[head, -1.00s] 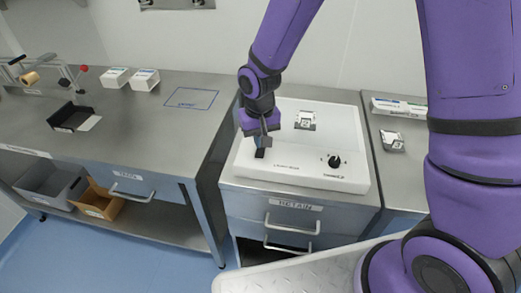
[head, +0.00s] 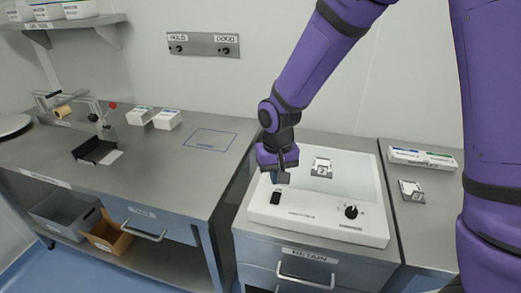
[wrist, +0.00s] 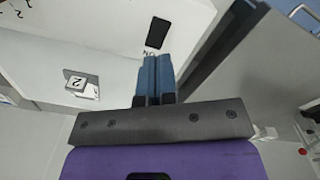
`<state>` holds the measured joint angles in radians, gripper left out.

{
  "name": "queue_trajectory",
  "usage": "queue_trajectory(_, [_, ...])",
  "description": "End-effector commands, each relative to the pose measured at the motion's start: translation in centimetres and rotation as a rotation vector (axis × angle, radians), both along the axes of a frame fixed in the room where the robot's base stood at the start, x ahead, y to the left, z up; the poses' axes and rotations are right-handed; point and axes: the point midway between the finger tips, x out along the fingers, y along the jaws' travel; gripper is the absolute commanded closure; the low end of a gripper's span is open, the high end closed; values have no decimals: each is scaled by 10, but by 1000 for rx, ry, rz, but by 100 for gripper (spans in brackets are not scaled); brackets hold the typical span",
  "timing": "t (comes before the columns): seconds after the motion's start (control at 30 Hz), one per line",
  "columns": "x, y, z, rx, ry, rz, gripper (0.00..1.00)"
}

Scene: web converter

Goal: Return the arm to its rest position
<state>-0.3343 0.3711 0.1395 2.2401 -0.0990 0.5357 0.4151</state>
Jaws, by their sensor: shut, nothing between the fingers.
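My gripper (head: 281,177) hangs at the end of my purple arm, above the left part of the white device (head: 300,214). Its blue fingers (wrist: 155,78) are together and empty in the wrist view. They point toward a black rocker switch (wrist: 158,33), which also shows in the head view (head: 275,198) just below the gripper. The gripper is apart from the switch. My arm reaches forward and down, not folded in.
The device carries a black knob (head: 351,212) and a small item marked 2 (head: 321,168). Another item (head: 411,191) and flat boxes (head: 423,158) lie on the right counter. White boxes (head: 167,120) and a black holder (head: 95,150) stand on the left bench. A HOLD/GOOD panel (head: 203,45) is on the wall.

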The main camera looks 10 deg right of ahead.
Motion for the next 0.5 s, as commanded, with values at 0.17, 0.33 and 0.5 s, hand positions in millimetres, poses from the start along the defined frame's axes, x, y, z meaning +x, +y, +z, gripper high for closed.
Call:
queue_trajectory(0.17, [0,-8,14,1,-17,-5,100])
queue_trajectory(0.33, [-6,-35,60,8,-73,-21,100])
queue_trajectory(0.5, [-21,-69,110,12,-134,-42,100])
